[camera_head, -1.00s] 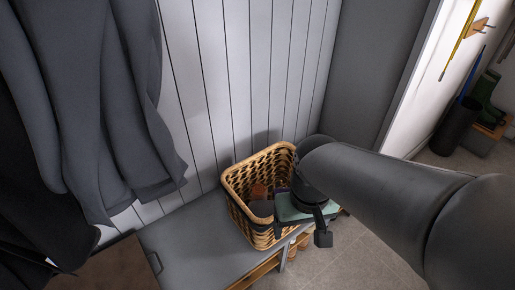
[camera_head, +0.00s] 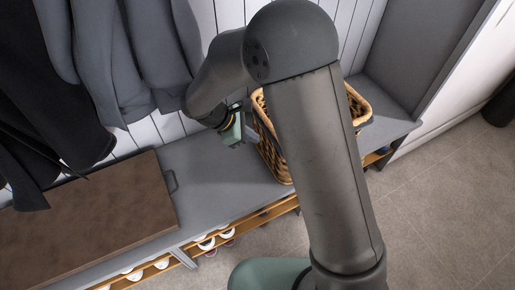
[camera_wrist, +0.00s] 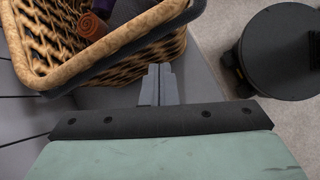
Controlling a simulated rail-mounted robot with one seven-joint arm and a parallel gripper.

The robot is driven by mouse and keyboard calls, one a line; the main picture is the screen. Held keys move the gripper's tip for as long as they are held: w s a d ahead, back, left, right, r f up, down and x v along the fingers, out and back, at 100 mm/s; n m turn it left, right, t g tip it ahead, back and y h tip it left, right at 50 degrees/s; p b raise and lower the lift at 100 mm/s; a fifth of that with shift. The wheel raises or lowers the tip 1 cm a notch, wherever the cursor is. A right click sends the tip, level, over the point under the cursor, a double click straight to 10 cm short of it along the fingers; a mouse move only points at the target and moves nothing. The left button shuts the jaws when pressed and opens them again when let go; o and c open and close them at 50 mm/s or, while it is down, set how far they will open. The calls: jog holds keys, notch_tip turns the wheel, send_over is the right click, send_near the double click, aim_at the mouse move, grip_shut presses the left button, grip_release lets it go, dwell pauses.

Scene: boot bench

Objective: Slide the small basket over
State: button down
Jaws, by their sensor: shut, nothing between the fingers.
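The small basket (camera_head: 272,152) is woven wicker and stands upright on the grey bench. My arm hides its middle in the head view. In the wrist view the basket (camera_wrist: 112,52) fills the upper left, with a rolled orange-brown item (camera_wrist: 93,26) and something purple inside. My gripper (camera_head: 250,133) is at the basket's left side in the head view, low beside its wall. In the wrist view its grey fingers (camera_wrist: 158,72) are together and empty, with their tips at the basket's lower wall. I cannot tell whether they touch it.
The grey bench top (camera_head: 225,180) is clear left of the basket, up to a brown cushion (camera_head: 90,225). Dark coats (camera_head: 105,60) hang above on the left. Shoes (camera_head: 205,242) sit on a wooden rack below. A grey side panel (camera_head: 425,45) stands to the right.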

jog(key=w+a+f+n+t+b, duration=0.2)
jog(key=a+f+n, duration=0.3)
jog(key=a+f, duration=0.45)
jog(key=b, duration=0.2)
send_near(264, 153)
jog(key=shift+h, duration=0.3)
jog(key=f, duration=0.4)
jog(key=shift+s+f, duration=0.2)
jog(key=shift+s, duration=0.05)
jog(key=shift+w+d+r, duration=0.1)
jog(key=shift+w+d, duration=0.25)
jog(key=shift+d, duration=0.2)
jog(key=shift+w+d+r, duration=0.1)
jog(key=shift+w+d, duration=0.2)
jog(key=shift+d, duration=0.25)
jog(key=shift+w+d, duration=0.3)
jog(key=shift+d, duration=0.25)
